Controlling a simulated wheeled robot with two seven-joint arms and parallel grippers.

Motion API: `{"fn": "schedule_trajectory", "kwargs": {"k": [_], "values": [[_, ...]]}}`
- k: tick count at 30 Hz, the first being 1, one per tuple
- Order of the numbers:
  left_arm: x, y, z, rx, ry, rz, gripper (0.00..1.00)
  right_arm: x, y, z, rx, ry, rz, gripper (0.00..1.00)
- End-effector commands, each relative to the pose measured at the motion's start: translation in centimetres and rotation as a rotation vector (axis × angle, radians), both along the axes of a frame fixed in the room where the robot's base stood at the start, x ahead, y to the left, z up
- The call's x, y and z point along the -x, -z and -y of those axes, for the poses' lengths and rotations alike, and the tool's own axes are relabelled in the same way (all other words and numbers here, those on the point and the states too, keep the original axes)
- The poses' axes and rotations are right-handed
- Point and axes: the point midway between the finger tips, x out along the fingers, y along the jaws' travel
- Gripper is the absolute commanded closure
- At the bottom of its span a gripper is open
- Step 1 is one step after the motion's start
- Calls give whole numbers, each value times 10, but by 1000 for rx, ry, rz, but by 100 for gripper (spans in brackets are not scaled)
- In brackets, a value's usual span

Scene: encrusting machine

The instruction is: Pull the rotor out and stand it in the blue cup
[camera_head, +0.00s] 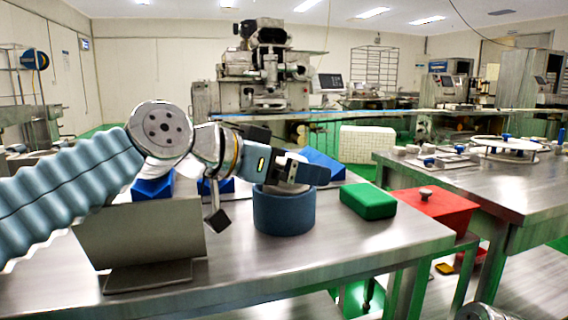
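The blue cup (283,212) stands upright on the steel table, right of the table's middle. My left arm comes in from the left, and its gripper (305,172) is directly above the cup's mouth, pointing right. The gripper is seen side-on, so the gap between its fingers cannot be made out. A small grey shape (288,188) shows at the cup's opening just under the fingers. I cannot tell whether it is the rotor or part of the gripper. No rotor can be clearly made out elsewhere. My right gripper is not in view.
A grey metal bracket (140,240) stands on the table at the left, with blue objects (153,188) behind it. A green block (367,201) lies right of the cup. A red box (437,208) with a knob is beyond the table's right edge. The front right tabletop is clear.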

Motion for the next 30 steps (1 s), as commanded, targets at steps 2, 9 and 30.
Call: {"fn": "schedule_trajectory", "kwargs": {"k": [2,9,30], "values": [[-2,2,-1,-2,-4,-2,0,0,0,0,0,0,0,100],[-4,1,-4,-3,-11,0,0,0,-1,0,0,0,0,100],[13,-11,-28,-1,-16,7,0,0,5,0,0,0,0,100]]}}
